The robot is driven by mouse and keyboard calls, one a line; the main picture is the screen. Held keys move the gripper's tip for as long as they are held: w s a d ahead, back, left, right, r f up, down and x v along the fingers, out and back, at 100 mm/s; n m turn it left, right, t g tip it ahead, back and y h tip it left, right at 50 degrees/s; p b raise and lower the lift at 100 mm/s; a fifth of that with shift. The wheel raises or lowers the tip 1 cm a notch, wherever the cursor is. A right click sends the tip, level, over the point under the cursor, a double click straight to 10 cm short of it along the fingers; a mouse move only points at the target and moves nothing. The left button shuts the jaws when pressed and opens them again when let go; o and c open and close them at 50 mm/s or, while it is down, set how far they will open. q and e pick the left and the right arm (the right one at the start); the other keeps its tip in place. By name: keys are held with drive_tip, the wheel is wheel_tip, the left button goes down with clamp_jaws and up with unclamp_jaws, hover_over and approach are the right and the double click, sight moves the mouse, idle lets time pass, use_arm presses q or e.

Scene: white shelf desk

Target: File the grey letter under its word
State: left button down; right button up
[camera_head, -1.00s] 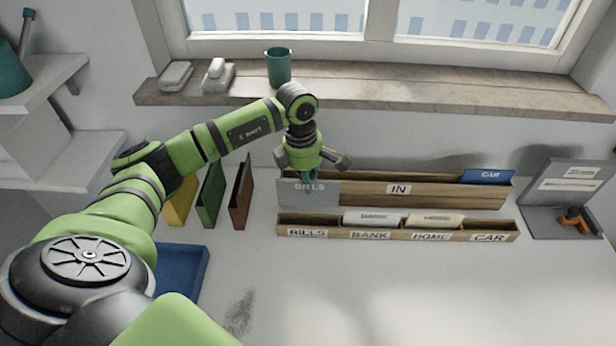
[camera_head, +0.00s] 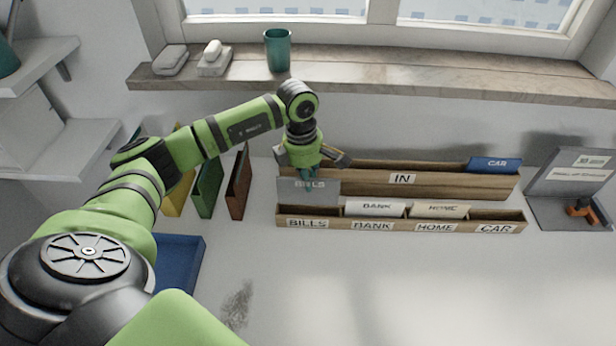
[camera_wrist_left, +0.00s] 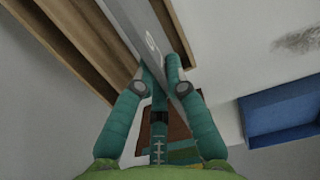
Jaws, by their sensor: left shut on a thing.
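My left gripper (camera_head: 308,178) is shut on the grey letter (camera_head: 318,190), marked BILLS, and holds it upright. The letter is at the left end of the front wooden rack (camera_head: 342,224), above or just behind the BILLS label (camera_head: 307,223). I cannot tell whether its lower edge is inside the slot. In the left wrist view the fingers (camera_wrist_left: 165,80) pinch the grey letter (camera_wrist_left: 150,35) beside the wooden racks. The front rack's labels read BILLS, BANK, HOME and CAR. My right gripper is not in view.
Behind stands the IN rack (camera_head: 440,186) with a blue CAR letter (camera_head: 494,164). Pale BANK (camera_head: 375,206) and HOME (camera_head: 440,208) letters stand in the front rack. Coloured folders (camera_head: 208,188) and a blue tray (camera_head: 180,262) are left. A grey stand (camera_head: 570,185) is right. The front desk is clear.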

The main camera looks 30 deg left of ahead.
sight(307, 194)
use_arm(q)
drive_tip(key=shift+f+b, duration=0.65)
drive_tip(key=shift+f, duration=0.3)
drive_tip(key=shift+f+b, duration=1.1)
drive_tip(key=shift+f, duration=0.15)
drive_tip(key=shift+f+b, duration=1.15)
drive_tip(key=shift+f, duration=0.25)
drive_tip(key=c, duration=1.2)
unclamp_jaws()
wheel_tip(307, 194, up, 12)
drive_tip(key=a, duration=0.1)
drive_tip(key=shift+s, duration=0.3)
